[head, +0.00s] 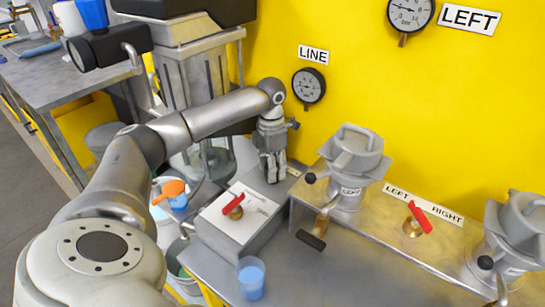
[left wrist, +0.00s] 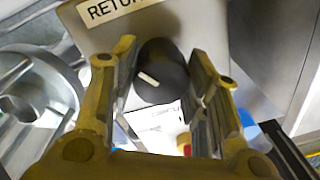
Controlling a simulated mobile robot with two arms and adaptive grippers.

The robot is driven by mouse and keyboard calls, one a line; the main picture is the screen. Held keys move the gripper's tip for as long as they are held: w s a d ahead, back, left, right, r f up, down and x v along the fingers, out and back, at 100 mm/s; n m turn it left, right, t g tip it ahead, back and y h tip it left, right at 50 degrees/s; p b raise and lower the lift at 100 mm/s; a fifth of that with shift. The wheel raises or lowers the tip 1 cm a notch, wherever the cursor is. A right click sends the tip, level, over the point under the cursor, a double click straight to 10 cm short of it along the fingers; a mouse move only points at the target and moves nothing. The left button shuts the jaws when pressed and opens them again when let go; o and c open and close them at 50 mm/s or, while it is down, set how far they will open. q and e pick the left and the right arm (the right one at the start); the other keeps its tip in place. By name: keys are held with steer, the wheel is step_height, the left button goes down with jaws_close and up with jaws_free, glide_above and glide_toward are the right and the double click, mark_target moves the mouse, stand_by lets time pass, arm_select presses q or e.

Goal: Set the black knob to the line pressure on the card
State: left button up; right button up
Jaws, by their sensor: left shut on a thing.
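A white card (head: 258,207) with writing too small to read lies on the box. The LINE gauge (head: 308,86) hangs on the yellow wall; its reading is unclear. My right gripper is out of view.
A red-handled valve (head: 233,206) stands by the card. Lidded grey pots (head: 352,160) stand to the right, with another red valve (head: 419,217) between LEFT and RIGHT labels. A blue cup (head: 251,280) stands in front of the box. A glass vessel is behind my left arm.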

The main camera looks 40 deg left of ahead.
arm_select(q)
steer(key=m, duration=0.4)
steer(key=shift+r, duration=0.1)
steer(key=shift+w+m, duration=0.1)
steer(key=shift+m, duration=1.1)
steer(key=o, duration=1)
steer(key=shift+o, duration=0.2)
step_height(320, 180, up, 12)
steer(key=shift+w+a, duration=0.15)
steer(key=shift+w, duration=0.05)
